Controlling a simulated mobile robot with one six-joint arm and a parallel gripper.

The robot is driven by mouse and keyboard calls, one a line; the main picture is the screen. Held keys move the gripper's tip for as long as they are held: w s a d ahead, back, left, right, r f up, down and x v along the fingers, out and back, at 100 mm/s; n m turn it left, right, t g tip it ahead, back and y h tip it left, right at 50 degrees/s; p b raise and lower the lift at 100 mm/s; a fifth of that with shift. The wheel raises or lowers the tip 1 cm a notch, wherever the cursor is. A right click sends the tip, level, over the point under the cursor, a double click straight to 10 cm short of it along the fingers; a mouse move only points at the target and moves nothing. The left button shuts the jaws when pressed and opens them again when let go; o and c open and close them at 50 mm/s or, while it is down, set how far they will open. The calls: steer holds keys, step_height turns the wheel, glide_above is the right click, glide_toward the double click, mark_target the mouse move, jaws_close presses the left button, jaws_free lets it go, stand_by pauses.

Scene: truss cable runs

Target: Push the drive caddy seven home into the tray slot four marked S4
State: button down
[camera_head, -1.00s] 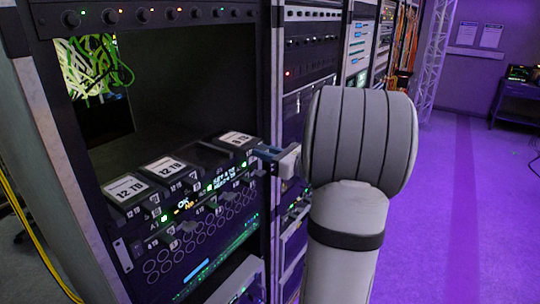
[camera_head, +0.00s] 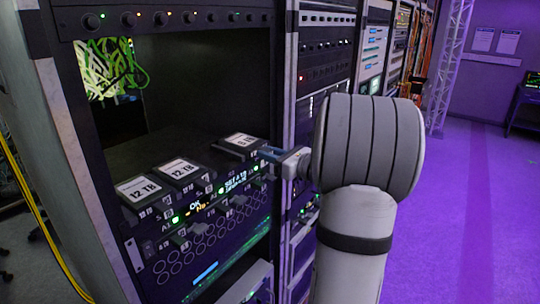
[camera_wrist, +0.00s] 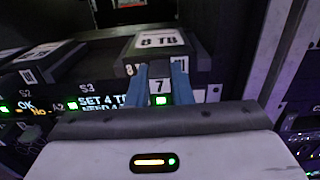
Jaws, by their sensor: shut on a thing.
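Drive caddy seven (camera_wrist: 158,42), a dark block with a white "8 TB" label on top and a "7" on its front, sits at the right end of the tray row. It also shows in the head view (camera_head: 240,142). My gripper (camera_wrist: 161,82) has its blue fingers shut on the caddy's front, around the "7"; it also shows in the head view (camera_head: 268,152). The caddy is in line with the rightmost bay of the tray (camera_wrist: 105,85). The S3 mark is readable left of it; the S4 mark is not clearly readable. How deep the caddy sits cannot be told.
A lit text display (camera_wrist: 98,102) runs along the tray front. The rack post (camera_head: 281,100) rises close on the right. Open dark space lies above the tray.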

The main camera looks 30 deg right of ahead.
steer(key=shift+w+a, duration=0.3)
steer(key=shift+w, duration=0.35)
steer(key=c, duration=1.2)
jaws_free()
steer(key=shift+s+d, duration=0.1)
steer(key=shift+s, duration=0.05)
steer(key=shift+s+d+b, duration=0.15)
steer(key=shift+s+b, duration=0.15)
steer(key=b+v, duration=0.1)
steer(key=v, duration=0.6)
steer(key=shift+b, duration=0.3)
